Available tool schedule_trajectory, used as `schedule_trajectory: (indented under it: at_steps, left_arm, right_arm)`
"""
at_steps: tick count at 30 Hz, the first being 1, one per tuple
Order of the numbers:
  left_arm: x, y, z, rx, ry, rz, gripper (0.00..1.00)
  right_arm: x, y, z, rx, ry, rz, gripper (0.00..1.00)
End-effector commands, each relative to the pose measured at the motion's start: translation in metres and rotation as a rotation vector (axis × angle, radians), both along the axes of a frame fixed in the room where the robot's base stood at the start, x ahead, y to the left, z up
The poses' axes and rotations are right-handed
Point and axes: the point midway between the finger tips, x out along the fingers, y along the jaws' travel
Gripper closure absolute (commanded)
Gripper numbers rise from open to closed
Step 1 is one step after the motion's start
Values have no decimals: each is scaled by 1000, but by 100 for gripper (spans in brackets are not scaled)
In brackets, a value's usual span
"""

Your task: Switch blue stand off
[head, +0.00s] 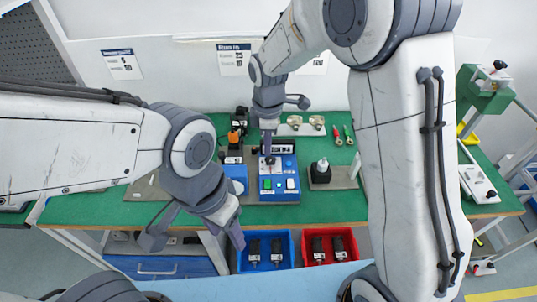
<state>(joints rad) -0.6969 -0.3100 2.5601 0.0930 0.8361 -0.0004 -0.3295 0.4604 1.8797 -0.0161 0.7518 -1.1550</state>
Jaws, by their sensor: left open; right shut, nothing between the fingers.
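The blue stand (279,196) sits on the green bench in the middle of the head view. Its sloped face has a green button (267,184), a white button (290,184) and a dark display strip (284,148) at the back. My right gripper (270,159) points down over the upper part of the stand, its fingers shut and empty. Whether it touches the stand is unclear, and it hides part of the face. My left gripper (195,239) is open and empty at the front edge of the bench, left of the stand.
A device with an orange top (234,137) is left of the stand, and a black block with a pale knob (321,173) is to the right. Blue (241,262) and red (305,259) bins with dark parts are in front. A green machine (483,90) stands far right.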

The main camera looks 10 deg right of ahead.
Motion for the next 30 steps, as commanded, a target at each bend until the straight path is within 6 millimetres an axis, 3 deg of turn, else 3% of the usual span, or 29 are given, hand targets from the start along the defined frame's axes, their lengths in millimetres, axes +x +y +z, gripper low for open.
schedule_trajectory:
  at_steps: [8,9,13,14,17,22,27,30]
  left_arm:
    - [0,0,0,0,0,0,45]
    - [0,0,0,0,0,0,49]
    - [0,0,0,0,0,0,99]
    - [0,0,0,0,0,0,100]
    - [0,0,0,0,0,0,100]
    - [0,0,0,0,0,0,100]
    - [0,0,0,0,0,0,100]
    - [0,0,0,0,0,0,100]
  right_arm:
    - [0,0,3,0,0,1,100]
    - [0,0,3,0,0,1,100]
    - [-8,4,8,5,-1,-24,100]
    - [-14,6,12,8,-1,-41,100]
    - [-47,17,31,25,1,-142,100]
    - [-135,27,61,65,25,-414,100]
    - [-212,18,70,92,59,-666,100]
    - [-241,11,70,99,75,-770,100]
